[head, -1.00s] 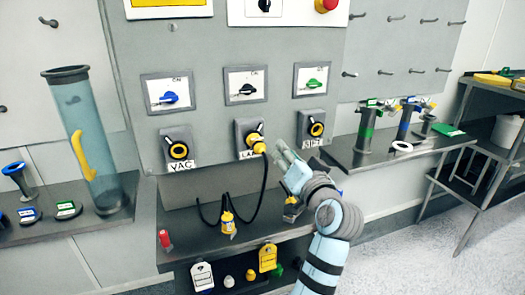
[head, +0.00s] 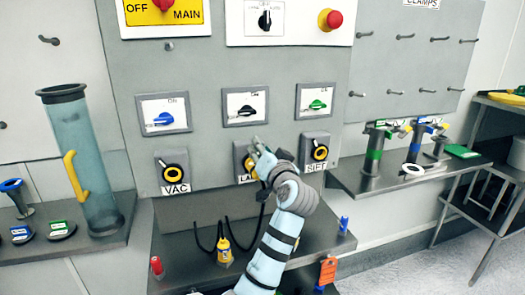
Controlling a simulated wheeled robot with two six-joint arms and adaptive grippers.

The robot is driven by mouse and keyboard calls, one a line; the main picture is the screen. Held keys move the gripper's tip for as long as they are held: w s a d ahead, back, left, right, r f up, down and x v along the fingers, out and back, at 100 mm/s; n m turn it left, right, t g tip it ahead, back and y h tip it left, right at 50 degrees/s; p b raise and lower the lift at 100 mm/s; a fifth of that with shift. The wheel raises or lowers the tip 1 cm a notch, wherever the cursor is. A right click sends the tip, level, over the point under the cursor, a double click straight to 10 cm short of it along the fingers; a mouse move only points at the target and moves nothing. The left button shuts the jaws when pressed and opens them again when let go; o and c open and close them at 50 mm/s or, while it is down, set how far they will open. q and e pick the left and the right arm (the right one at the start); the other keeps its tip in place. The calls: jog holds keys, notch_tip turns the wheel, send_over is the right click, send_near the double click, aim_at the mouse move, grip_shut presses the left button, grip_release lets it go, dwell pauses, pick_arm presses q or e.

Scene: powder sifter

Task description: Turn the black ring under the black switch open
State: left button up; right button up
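The black switch (head: 246,111) sits on a white plate in the middle of the grey panel. The black ring under it is on the middle socket box (head: 240,150), whose label is partly covered. A yellow plug (head: 250,165) with a black cable shows at this ring. My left gripper (head: 259,152) is right in front of the ring and covers its right part. Its fingertips are close to the ring and plug; whether they touch, and how far apart they are, I cannot tell. My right gripper is not in view.
The VAC ring (head: 174,172) is to the left and the SIFT ring (head: 320,153) close to the right of my gripper. A second yellow plug (head: 224,251) stands on the shelf below. A clear tube (head: 85,150) stands at the left.

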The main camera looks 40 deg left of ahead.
aim_at(241, 148)
pick_arm(q)
jog(key=shift+c, duration=0.5)
jog(key=shift+w, duration=0.1)
grip_shut()
jog(key=n+b, duration=0.1)
jog(key=s+n+b, duration=0.1)
jog(key=n, duration=0.1)
jog(key=shift+s+a+r, duration=0.1)
jog(key=shift+a, duration=0.3)
jog(key=n+b, duration=0.1)
jog(key=s+n+b, duration=0.1)
jog(key=n, duration=0.1)
jog(key=shift+a, duration=0.35)
jog(key=n+b, duration=0.1)
jog(key=n, duration=0.1)
jog(key=s+a+n+b, duration=0.1)
jog(key=n+b, duration=0.1)
jog(key=s+n+b, duration=0.1)
jog(key=n, duration=0.1)
jog(key=shift+a+f+b, duration=0.2)
jog(key=shift+f+b, duration=0.05)
jog(key=shift+b, duration=0.1)
